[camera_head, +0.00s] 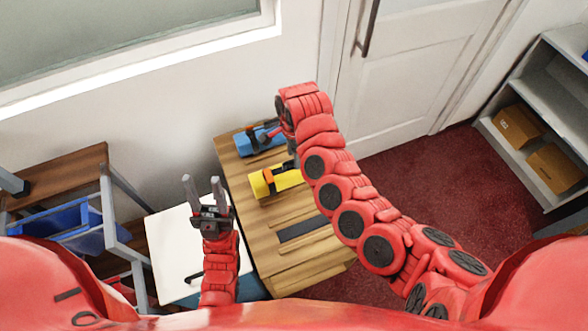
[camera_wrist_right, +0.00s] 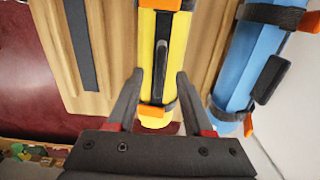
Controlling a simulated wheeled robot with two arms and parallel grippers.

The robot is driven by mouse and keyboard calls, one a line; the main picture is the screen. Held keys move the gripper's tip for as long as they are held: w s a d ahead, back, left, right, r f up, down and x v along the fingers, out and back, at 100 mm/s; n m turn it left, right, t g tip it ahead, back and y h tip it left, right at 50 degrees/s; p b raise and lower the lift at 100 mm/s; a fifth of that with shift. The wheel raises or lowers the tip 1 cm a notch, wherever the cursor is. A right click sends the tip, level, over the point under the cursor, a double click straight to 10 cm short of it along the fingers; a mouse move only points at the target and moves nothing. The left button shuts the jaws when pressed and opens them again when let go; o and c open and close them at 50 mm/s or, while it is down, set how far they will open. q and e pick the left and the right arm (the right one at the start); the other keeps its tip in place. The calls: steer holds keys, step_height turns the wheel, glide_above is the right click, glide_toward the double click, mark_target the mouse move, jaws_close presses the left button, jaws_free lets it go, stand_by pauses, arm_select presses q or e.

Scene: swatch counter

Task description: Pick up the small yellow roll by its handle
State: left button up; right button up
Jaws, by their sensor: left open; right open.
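The small yellow roll (camera_head: 283,181) lies on the wooden counter (camera_head: 244,199), with dark bands and orange end pieces. In the right wrist view the yellow roll (camera_wrist_right: 176,45) runs up the picture, with a dark handle (camera_wrist_right: 160,70) along its top. My right gripper (camera_wrist_right: 154,82) is open, its fingers on either side of the lower part of the roll and handle as seen from above; I cannot tell the height gap. In the head view my right arm partly covers the roll's right end. My left gripper (camera_head: 205,186) is open and empty, left of the counter.
A blue roll (camera_head: 262,139) with a dark handle lies beside the yellow one, toward the wall. A dark strip (camera_head: 302,229) lies on the near side. A white surface (camera_head: 170,245), a blue bin (camera_head: 62,222) and a shelf with boxes (camera_head: 555,167) stand around.

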mark_target(294, 170)
steer(key=shift+f, duration=1.25)
jaws_close()
stand_by(0.4)
